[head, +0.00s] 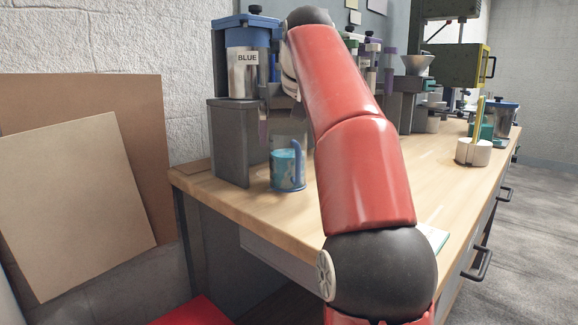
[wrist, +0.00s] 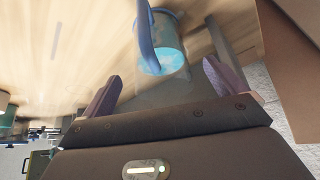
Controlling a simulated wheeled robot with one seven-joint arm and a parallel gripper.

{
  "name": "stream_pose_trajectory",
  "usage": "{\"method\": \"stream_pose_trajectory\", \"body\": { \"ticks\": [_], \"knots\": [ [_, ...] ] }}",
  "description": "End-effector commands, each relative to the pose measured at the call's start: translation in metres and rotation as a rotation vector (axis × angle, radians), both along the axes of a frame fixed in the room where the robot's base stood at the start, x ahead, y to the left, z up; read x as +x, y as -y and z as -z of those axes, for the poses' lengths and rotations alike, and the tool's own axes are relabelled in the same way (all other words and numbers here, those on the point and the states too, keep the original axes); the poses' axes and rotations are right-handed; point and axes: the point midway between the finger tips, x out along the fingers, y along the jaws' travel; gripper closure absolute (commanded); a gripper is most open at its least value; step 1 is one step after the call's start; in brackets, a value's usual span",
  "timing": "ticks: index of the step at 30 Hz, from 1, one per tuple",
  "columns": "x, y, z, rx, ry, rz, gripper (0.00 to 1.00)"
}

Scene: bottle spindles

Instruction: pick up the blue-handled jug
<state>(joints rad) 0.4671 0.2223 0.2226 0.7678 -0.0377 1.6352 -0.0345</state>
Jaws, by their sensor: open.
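The blue-handled jug (head: 286,171) stands upright on the wooden bench, near its left end, in the head view. It is a clear cylinder with light-blue contents and a blue curved handle on its right side. In the wrist view the jug (wrist: 171,50) is at the top centre, with its handle on the left. My gripper (wrist: 160,84) is open and empty, with its purple fingers apart. The jug lies beyond the fingertips, roughly in line with the gap between them. In the head view my red arm hides most of the gripper.
A grey dispenser stand (head: 229,142) with a blue-lidded tank labelled BLUE (head: 246,57) rises behind and left of the jug. Other dispensers, a white holder (head: 473,152) and a blue-lidded container (head: 503,118) stand farther right. Brown boards (head: 80,190) lean at the left wall.

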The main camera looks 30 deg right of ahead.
Motion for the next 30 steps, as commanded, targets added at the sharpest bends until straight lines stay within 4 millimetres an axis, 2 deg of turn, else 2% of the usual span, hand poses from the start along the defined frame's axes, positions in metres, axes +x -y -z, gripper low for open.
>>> {"method": "stream_pose_trajectory", "body": {
  "ticks": [7,15,17,30],
  "knots": [
    [0.018,0.006,0.035,0.002,-0.003,0.0,0.04],
    [0.022,0.007,0.038,0.0,0.0,0.001,0.04],
    [0.022,0.007,0.038,0.0,0.0,0.001,0.1],
    [0.022,0.006,0.037,0.0,0.002,0.001,0.68]
  ]
}}
